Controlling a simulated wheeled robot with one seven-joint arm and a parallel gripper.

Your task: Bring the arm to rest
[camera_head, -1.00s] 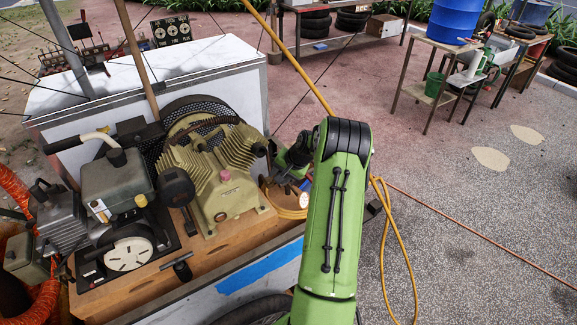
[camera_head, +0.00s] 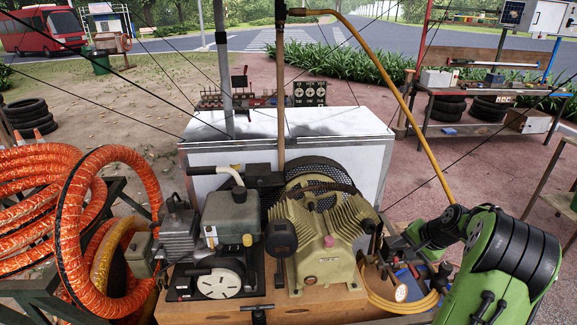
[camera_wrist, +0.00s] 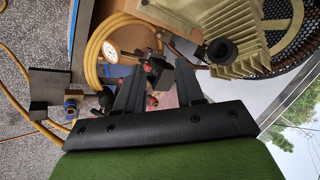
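My green arm (camera_head: 515,262) reaches in from the lower right in the head view. Its wrist is just right of the beige compressor pump (camera_head: 325,245), above the right end of the cart's wooden deck. My gripper (camera_wrist: 160,66) shows in the wrist view with its two black fingers apart. A small black fitting with red parts (camera_wrist: 155,74) appears between and beyond the fingers; I cannot tell whether it touches them. No thing is clearly held. The fingertips are too small and partly hidden to judge in the head view.
A coiled yellow hose (camera_wrist: 98,42) and a gauge lie close to the fingers. The engine (camera_head: 230,220) stands left of the pump. Orange hoses (camera_head: 85,225) fill the left side. A white chest (camera_head: 370,150) stands behind. A yellow hose (camera_head: 425,140) hangs above the wrist.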

